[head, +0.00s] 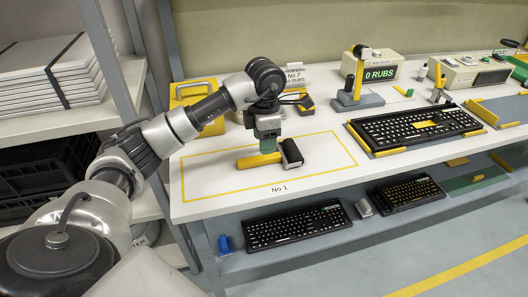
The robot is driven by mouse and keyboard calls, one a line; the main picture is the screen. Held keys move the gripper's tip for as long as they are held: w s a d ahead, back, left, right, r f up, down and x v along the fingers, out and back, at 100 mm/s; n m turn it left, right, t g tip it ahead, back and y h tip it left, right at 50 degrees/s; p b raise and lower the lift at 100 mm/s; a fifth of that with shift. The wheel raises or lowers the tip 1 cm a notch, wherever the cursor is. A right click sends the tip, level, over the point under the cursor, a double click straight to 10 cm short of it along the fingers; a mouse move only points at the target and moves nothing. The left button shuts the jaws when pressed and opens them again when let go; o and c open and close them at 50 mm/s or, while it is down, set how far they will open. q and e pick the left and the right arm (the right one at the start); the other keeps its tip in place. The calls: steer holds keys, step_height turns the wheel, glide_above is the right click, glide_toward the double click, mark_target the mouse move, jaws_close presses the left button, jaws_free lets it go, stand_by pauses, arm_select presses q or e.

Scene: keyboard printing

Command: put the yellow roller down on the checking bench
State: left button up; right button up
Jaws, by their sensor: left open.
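The yellow roller has a yellow handle (257,160) and a dark roller head (291,153). It appears to lie on the white bench top (215,180), inside the yellow outline marked No 1. My left gripper (268,147) points down at the handle, close to the roller head. Its jaws are open, with greenish finger pads at the handle. I cannot tell whether a finger touches the handle. My right gripper is not in the picture.
A large black keyboard (390,131) lies in a yellow-edged fixture to the right. A counter box reads 0 RUBS (379,74). A yellow case (192,93) stands behind. Two keyboards (295,227) (406,193) lie on the lower shelf. The outlined area's left part is clear.

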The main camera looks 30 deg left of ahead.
arm_select(q)
step_height(320, 180, up, 7)
steer(key=shift+f, duration=0.2)
